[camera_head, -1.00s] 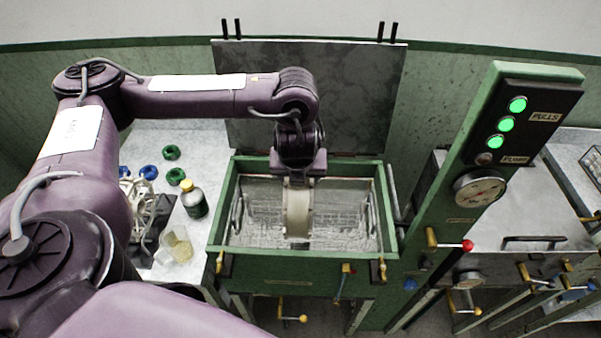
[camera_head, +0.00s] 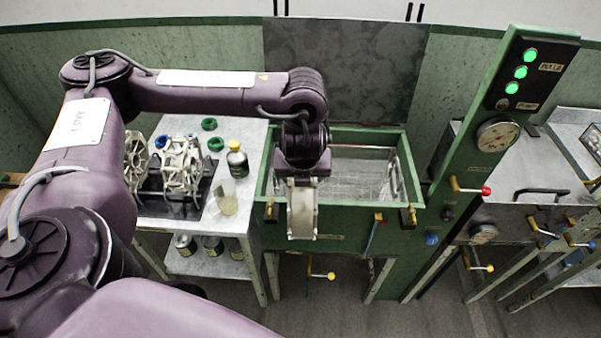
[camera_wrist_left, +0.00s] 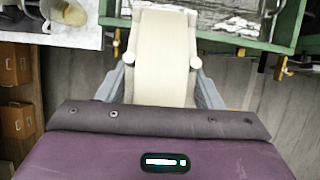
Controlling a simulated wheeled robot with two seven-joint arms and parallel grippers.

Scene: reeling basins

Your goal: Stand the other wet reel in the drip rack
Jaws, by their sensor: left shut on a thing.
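My left gripper (camera_head: 302,184) is shut on a cream reel (camera_head: 303,215), which hangs below it in front of the front wall of the green basin (camera_head: 345,232). In the left wrist view the reel (camera_wrist_left: 163,45) sits between the two grey fingers of the gripper (camera_wrist_left: 160,80). The dark drip rack (camera_head: 182,207) is on the side table at left. A white spoked reel (camera_head: 181,165) stands in it. A second white spoked shape (camera_head: 137,160) beside it is partly hidden by my arm. My right gripper is not in view.
The side table (camera_head: 240,185) also holds a beaker (camera_head: 227,198), a yellow-capped bottle (camera_head: 237,160) and several green and blue rings. Jars stand on its lower shelf. The basin's raised lid (camera_head: 345,80) is behind. A green control post (camera_head: 490,130) stands right of the basin.

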